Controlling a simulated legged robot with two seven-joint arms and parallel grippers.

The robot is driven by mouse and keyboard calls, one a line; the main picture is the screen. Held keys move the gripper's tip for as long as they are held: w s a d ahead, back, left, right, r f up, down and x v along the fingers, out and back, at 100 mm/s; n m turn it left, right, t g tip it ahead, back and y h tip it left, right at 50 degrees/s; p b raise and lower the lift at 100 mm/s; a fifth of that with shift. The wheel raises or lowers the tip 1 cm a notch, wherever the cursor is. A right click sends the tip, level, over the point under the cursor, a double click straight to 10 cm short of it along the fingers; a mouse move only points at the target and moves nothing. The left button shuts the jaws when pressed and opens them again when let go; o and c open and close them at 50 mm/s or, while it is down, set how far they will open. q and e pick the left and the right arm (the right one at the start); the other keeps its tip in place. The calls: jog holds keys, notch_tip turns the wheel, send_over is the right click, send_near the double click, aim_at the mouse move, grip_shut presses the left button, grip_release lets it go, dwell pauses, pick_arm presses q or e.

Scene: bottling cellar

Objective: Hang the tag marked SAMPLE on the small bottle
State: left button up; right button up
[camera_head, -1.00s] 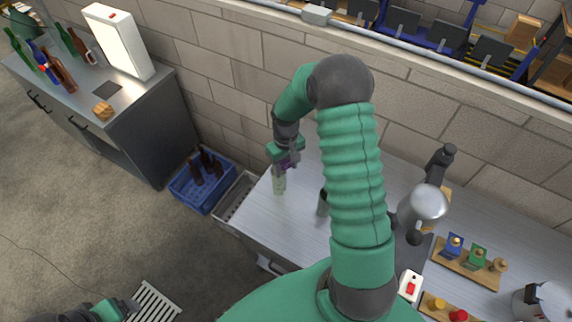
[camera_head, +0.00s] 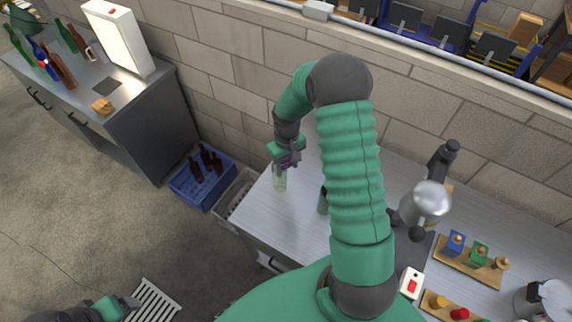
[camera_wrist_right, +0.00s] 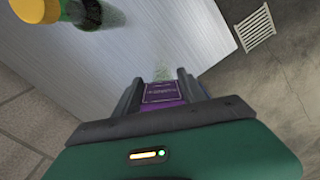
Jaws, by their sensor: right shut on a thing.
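My right gripper (camera_head: 286,158) is shut on a purple tag (camera_wrist_right: 162,92), which sits between the jaws in the right wrist view. The print on the tag is too small to read. A small pale green, see-through bottle (camera_head: 280,183) stands on the metal counter just below the gripper in the head view. The bottle (camera_wrist_right: 162,73) shows only partly beyond the tag in the wrist view. Whether the tag touches the bottle's neck cannot be told. My left gripper (camera_head: 130,304) is low at the left, away from the counter; its jaws are too small to judge.
The metal counter (camera_head: 290,219) has free room around the bottle. A dark bottle (camera_head: 323,200) stands partly behind my right arm. A yellow-capped bottle (camera_wrist_right: 75,10) shows in the wrist view. A blue crate (camera_head: 183,200) with brown bottles is on the floor left of the counter.

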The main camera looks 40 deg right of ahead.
jog(key=shift+f+b, duration=0.4)
jog(key=shift+f, duration=0.2)
jog(key=shift+f, duration=0.1)
jog(key=shift+f+b, duration=0.3)
jog(key=shift+f, duration=0.2)
dwell(0.4)
jog(key=shift+f, duration=0.4)
jog(key=o, duration=0.8)
jog(key=shift+o, duration=0.2)
jog(key=shift+r, duration=0.15)
